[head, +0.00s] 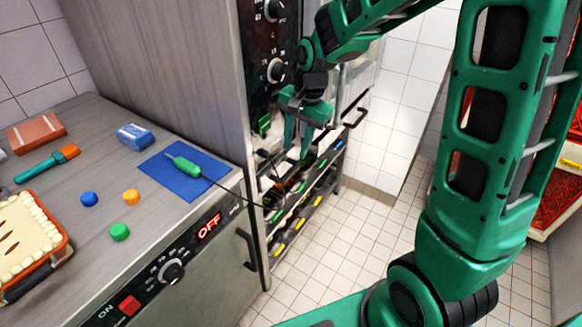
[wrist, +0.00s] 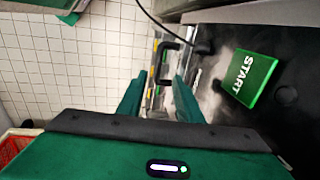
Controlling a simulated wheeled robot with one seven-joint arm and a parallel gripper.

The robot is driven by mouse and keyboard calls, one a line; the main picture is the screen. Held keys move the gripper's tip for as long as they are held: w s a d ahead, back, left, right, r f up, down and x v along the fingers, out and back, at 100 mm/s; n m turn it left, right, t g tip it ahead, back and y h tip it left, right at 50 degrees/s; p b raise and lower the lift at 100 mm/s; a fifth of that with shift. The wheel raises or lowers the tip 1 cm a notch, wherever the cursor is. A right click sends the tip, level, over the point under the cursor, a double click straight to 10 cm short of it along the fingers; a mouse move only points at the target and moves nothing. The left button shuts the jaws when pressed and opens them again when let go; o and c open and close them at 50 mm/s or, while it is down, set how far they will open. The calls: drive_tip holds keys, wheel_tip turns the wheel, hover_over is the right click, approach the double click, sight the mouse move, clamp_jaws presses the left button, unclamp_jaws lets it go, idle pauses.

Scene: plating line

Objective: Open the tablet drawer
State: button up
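My gripper (head: 297,143) is in front of the tall steel appliance's control panel, below its knobs, pointing downward. In the wrist view my gripper (wrist: 158,100) has its two green fingers apart, with nothing held between them. Dark handles (wrist: 164,78) show beyond the gap, but I cannot tell how far away they are. I cannot make out which part is the tablet drawer; the gripper hides some of the panel's lower area in the head view. A green START button (wrist: 249,78) is right of the fingers in the wrist view.
A black cable runs from the appliance to a green-handled probe (head: 183,166) on a blue mat (head: 190,180). Racks with coloured items (head: 300,195) are below the gripper. The steel counter (head: 60,200) is at left; tiled floor (head: 330,260) is clear.

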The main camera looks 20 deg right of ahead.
sight(290, 171)
drive_tip(key=f, duration=0.3)
drive_tip(key=w+f, duration=0.1)
drive_tip(key=f, duration=0.2)
drive_tip(key=a+f, duration=0.1)
drive_tip(key=f, duration=0.2)
drive_tip(key=shift+w+f, duration=0.15)
drive_tip(key=shift+f, duration=0.1)
drive_tip(key=shift+c, duration=0.4)
clamp_jaws()
